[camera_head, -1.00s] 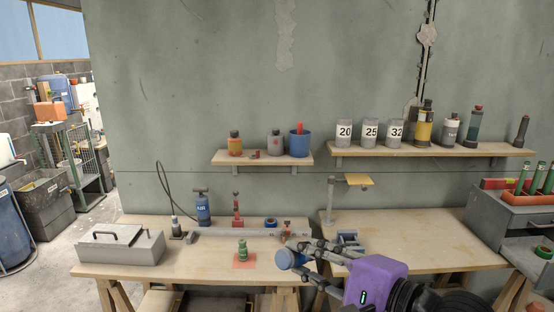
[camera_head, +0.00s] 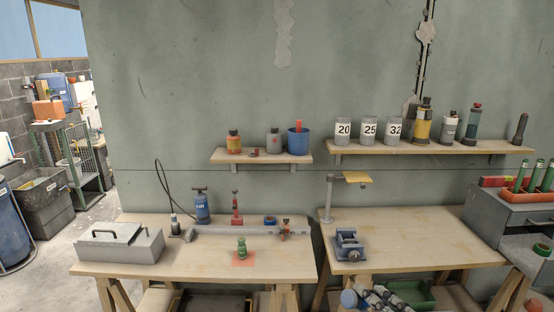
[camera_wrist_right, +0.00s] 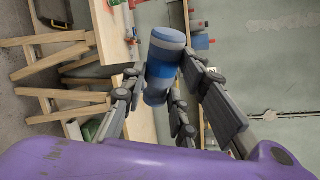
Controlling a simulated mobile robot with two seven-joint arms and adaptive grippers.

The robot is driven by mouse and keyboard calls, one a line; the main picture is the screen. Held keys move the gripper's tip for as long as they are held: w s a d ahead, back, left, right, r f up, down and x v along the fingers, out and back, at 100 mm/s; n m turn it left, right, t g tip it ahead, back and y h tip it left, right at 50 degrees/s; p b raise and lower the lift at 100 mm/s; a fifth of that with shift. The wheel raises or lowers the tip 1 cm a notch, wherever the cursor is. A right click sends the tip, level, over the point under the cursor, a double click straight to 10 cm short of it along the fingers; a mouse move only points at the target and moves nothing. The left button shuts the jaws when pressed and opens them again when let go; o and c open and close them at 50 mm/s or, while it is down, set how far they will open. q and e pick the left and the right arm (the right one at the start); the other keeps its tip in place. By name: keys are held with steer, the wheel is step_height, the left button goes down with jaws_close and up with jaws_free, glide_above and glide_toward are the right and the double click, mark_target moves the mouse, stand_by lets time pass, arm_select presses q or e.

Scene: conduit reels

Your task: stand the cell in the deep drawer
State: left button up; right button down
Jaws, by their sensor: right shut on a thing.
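The cell is likely the blue cylinder with a paler blue band (camera_wrist_right: 165,62) held in my right gripper (camera_wrist_right: 160,95). In the head view, my right gripper (camera_head: 372,297) is at the bottom edge, below the front of the right bench. The cylinder's pale blue end (camera_head: 349,298) shows at its left; the rest is cut off or hidden by fingers. The grey drawer cabinet (camera_head: 484,216) stands at the far right, with a drawer (camera_head: 530,245) apparently pulled out; its inside is mostly cut off. My left gripper is not in view.
Several green cylinders stand in an orange tray (camera_head: 526,195) on the cabinet. A blue-grey vise (camera_head: 348,245) and a post with a yellow plate (camera_head: 330,198) stand on the right bench (camera_head: 420,240). A green bin (camera_head: 412,293) sits below. The right bench's middle is clear.

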steer(key=s+f+m+h, duration=0.1)
steer(key=h, duration=0.1)
steer(key=s+a+f+m+h, duration=0.1)
steer(key=s, duration=0.1)
steer(key=s+f+m+t+h, duration=0.1)
steer(key=s+m+h, duration=0.1)
steer(key=shift+a+h, duration=0.15)
steer(key=shift+h, duration=0.15)
